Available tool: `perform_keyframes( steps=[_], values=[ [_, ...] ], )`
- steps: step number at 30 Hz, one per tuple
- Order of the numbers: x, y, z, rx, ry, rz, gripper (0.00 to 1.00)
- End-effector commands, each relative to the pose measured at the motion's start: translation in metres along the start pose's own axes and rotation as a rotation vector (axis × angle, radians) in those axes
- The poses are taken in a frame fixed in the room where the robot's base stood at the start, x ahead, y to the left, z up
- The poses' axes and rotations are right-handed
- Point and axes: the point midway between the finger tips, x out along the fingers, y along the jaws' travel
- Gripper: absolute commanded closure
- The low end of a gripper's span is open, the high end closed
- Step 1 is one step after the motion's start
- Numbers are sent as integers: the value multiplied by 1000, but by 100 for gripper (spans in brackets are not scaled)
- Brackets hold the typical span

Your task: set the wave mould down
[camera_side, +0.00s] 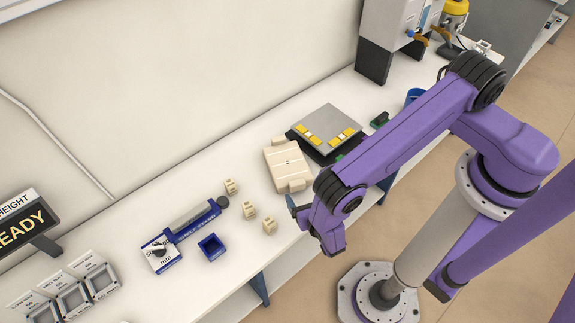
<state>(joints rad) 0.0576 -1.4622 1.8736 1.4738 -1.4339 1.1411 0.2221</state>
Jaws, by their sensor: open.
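The wave mould appears to be the cream block (287,164) with short tabs at its ends. It lies on the white bench, left of the wrist of my arm. My gripper (297,210) is at the bench's front edge, just below the block in the picture. It is open, and no object shows in it. My wrist hides most of the fingers, and I cannot tell how near they are to the block's lower tab.
A grey plate (326,124) with yellow pieces lies on a dark base behind the block. Small cream blocks (248,209) stand to the left, near a blue gauge (197,221) and a blue tray (212,246). A display (27,226) reads "READY". Bare bench lies toward the wall.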

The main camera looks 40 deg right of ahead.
Motion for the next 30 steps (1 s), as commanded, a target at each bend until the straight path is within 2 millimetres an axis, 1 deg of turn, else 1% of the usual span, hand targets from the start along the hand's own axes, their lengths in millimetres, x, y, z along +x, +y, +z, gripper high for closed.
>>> perform_keyframes(
  steps=[1,3,7,11,17,18,20,21,23,24,25,26,30],
  values=[
    [9,-2,0,1,0,-6,17],
    [20,-3,0,2,1,-7,17],
    [35,-2,0,1,1,-5,17],
    [42,-2,1,1,0,-3,17],
    [42,-1,0,0,0,-2,17],
    [42,-1,0,0,0,-2,24],
    [42,-1,0,0,0,-2,43],
    [42,-1,0,0,0,-2,56],
    [42,-1,0,-1,1,-2,76],
    [42,-1,0,-1,1,-2,89],
    [41,-1,1,0,-2,-2,90],
    [41,-1,1,0,-2,-2,96],
    [41,-1,1,0,-1,-2,96]
  ],
)
